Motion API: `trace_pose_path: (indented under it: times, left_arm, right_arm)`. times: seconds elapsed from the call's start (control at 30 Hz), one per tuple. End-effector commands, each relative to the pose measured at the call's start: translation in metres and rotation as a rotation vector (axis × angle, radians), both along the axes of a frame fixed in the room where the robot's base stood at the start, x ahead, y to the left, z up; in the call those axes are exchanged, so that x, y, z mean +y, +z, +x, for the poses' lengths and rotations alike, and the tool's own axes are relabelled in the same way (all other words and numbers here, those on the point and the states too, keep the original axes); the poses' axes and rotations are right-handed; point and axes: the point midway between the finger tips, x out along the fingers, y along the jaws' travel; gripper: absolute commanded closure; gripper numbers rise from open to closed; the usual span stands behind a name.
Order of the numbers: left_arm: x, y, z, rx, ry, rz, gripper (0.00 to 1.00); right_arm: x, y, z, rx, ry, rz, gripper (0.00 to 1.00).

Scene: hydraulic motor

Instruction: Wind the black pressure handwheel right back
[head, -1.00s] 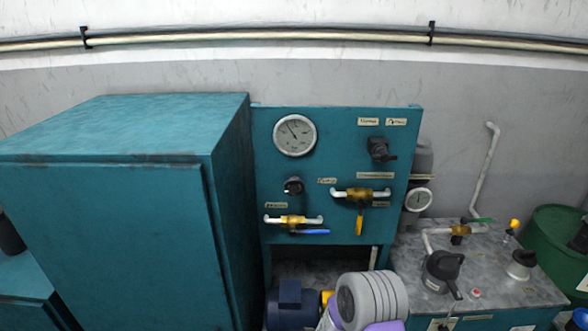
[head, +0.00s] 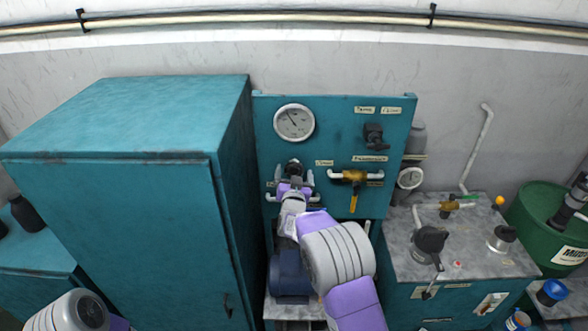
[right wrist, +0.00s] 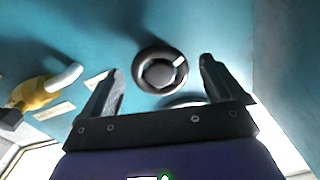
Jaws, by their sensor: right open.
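The black handwheel (head: 293,165) is a small round knob on the teal panel, below the pressure gauge (head: 294,122). In the right wrist view the handwheel (right wrist: 160,72) shows face-on, with a pale mark on its face. My right gripper (head: 295,178) is at the panel, open, with one finger on each side of the handwheel in the picture. A gap shows between the handwheel and each finger in the right wrist view; its depth relative to the fingers is hard to tell. My left gripper is not in view.
A brass valve with a yellow lever (head: 354,177) is right of the handwheel. Another black knob (head: 373,136) is higher up. A large teal cabinet (head: 125,200) stands close on the left. A grey-topped tank (head: 460,240) stands at right.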

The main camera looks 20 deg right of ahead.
Motion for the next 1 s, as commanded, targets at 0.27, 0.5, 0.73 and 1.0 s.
trace_pose_path:
  times: [0.27,0.5,0.73,1.0]
  left_arm:
    - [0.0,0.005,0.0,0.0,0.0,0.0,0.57]
    - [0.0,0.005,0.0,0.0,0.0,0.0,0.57]
    - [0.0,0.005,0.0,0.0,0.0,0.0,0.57]
    - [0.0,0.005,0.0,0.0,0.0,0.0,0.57]
  right_arm:
    - [-0.006,0.0,0.02,0.0,-0.001,-0.001,0.06]
    - [-0.007,-0.001,0.022,0.001,0.0,0.0,0.06]
    - [-0.006,0.0,0.021,0.001,0.0,0.0,0.3]
    - [-0.006,0.0,0.021,0.001,0.0,-0.002,0.59]
